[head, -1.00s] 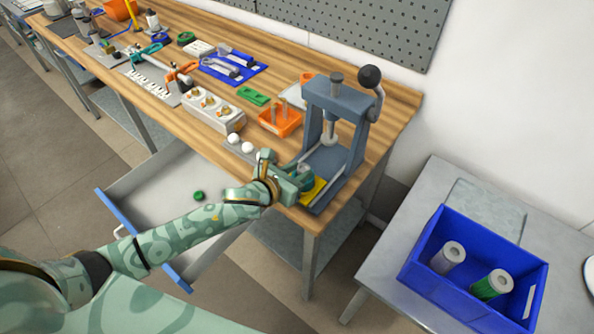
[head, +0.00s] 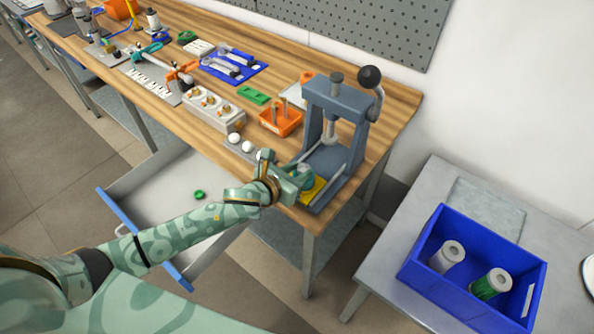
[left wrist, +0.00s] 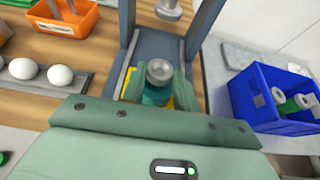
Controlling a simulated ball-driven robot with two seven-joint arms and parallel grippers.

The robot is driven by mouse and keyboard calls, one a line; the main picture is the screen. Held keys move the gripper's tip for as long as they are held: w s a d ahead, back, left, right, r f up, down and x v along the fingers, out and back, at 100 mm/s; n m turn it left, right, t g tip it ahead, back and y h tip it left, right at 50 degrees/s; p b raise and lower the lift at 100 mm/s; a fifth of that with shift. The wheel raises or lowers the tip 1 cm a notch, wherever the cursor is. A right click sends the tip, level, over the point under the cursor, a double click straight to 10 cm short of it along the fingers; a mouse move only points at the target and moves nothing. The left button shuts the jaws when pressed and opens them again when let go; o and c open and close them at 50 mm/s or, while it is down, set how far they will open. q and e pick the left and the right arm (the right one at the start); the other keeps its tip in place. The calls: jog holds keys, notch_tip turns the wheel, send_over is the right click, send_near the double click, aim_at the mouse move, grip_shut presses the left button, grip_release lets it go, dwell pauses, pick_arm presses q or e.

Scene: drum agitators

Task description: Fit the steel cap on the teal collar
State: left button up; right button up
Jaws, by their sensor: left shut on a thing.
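The steel cap (left wrist: 160,71) is a small grey round piece between the fingertips of my left gripper (left wrist: 159,82). The teal collar (left wrist: 156,96) shows directly below the cap in the left wrist view, above a yellow pad (left wrist: 173,101). My left gripper, which also shows in the head view (head: 303,180), is shut on the steel cap. Whether the cap touches or is seated on the collar cannot be told, as the fingers hide the sides. My right gripper is not in view.
A blue-grey press (head: 337,130) stands just behind the gripper, its ram above the base. An open drawer (head: 165,195) juts out below. A blue crate (head: 425,260) stands on the right table.

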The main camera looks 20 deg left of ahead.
pick_arm(q)
jog(key=shift+f, duration=0.25)
jog(key=shift+f+b, duration=0.3)
jog(key=shift+f, duration=0.05)
jog(key=shift+f, duration=0.15)
dwell(0.5)
jog(key=o, duration=1.1)
jog(key=shift+s, duration=0.1)
jog(key=shift+c, duration=0.2)
jog(key=p+v, duration=0.2)
jog(key=v, duration=1.4)
jog(key=shift+s+a, duration=0.1)
